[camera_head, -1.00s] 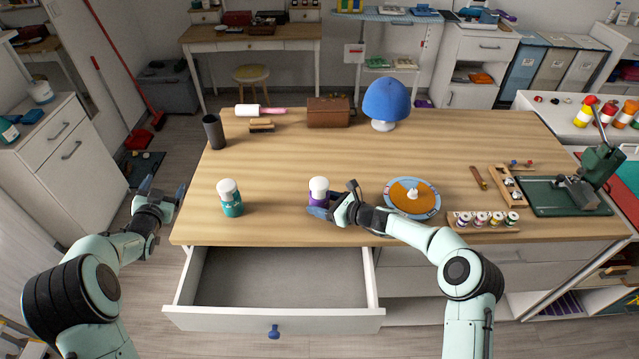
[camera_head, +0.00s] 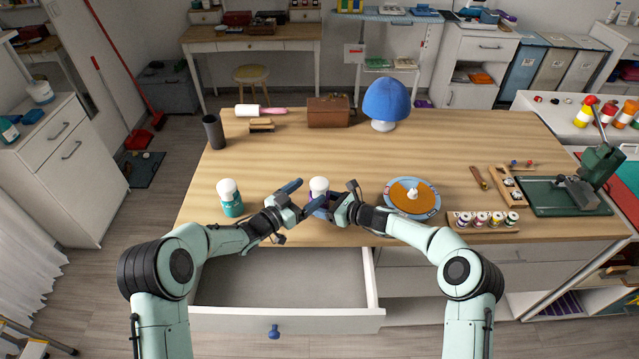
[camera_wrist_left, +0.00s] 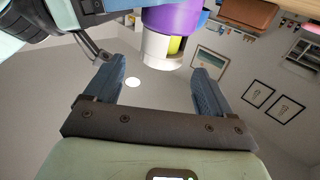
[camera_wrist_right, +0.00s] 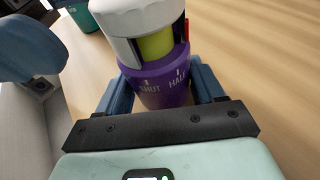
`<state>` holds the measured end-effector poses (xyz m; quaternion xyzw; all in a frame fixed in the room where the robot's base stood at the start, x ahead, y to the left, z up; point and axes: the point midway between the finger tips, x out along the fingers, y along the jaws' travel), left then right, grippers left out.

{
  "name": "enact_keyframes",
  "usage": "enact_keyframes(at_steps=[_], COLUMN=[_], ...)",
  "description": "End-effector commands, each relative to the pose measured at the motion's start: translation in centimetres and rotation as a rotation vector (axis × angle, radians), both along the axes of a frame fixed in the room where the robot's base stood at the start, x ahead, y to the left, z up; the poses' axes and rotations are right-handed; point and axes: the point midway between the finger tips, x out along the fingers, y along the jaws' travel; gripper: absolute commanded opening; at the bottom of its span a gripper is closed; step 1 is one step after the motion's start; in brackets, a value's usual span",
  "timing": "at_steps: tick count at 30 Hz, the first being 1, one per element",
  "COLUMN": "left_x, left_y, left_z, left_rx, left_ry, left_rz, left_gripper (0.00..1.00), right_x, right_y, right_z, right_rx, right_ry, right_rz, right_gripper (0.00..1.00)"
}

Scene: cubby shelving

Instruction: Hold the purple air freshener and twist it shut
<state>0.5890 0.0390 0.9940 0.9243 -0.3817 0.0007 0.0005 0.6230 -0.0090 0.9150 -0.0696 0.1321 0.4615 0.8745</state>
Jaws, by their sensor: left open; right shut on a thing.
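The purple air freshener (camera_head: 319,192) stands upright near the table's front edge, with a white top and a purple base. In the right wrist view the base (camera_wrist_right: 163,84) reads "SHUT" and "HALF", and a yellow-green core (camera_wrist_right: 157,42) shows through a gap beneath the white top (camera_wrist_right: 138,18). My right gripper (camera_head: 328,207) is shut on the purple base from the right. My left gripper (camera_head: 303,199) is open just left of the freshener. In the left wrist view the white top (camera_wrist_left: 165,50) lies beyond and between its open fingers (camera_wrist_left: 158,85), apart from them.
A teal air freshener (camera_head: 231,198) with a white top stands to the left. A round orange-and-blue dial (camera_head: 401,205) lies right of my right gripper. An open drawer (camera_head: 330,313) juts out below the table front.

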Motion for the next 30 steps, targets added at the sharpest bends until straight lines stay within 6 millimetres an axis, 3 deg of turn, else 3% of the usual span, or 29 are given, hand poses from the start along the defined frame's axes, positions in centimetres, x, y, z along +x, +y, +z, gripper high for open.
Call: enact_keyframes(at_steps=[9,21,23,26,30], left_x=[3.5,4.1,4.1,4.1,4.1], left_y=[-3.4,-3.9,-3.9,-3.9,-3.9], left_z=[-0.1,0.0,0.0,0.0,0.0], left_rx=[0.002,0.001,0.001,0.001,0.002], left_ry=[0.001,0.001,0.001,0.001,0.001], left_rz=[0.001,0.002,0.002,0.002,0.001], left_gripper=[0.83,0.83,0.67,0.34,0.32], right_x=[0.0,0.0,0.0,0.0,0.0], right_y=[0.0,0.0,0.0,0.0,0.0], right_z=[0.0,0.0,0.0,0.0,0.0], right_rx=[-0.001,-0.001,-0.001,-0.001,-0.001], right_ry=[0.001,0.000,0.000,0.000,0.000], right_rz=[0.000,-0.001,-0.001,-0.001,-0.001], right_gripper=[0.51,0.51,0.51,0.51,0.51])
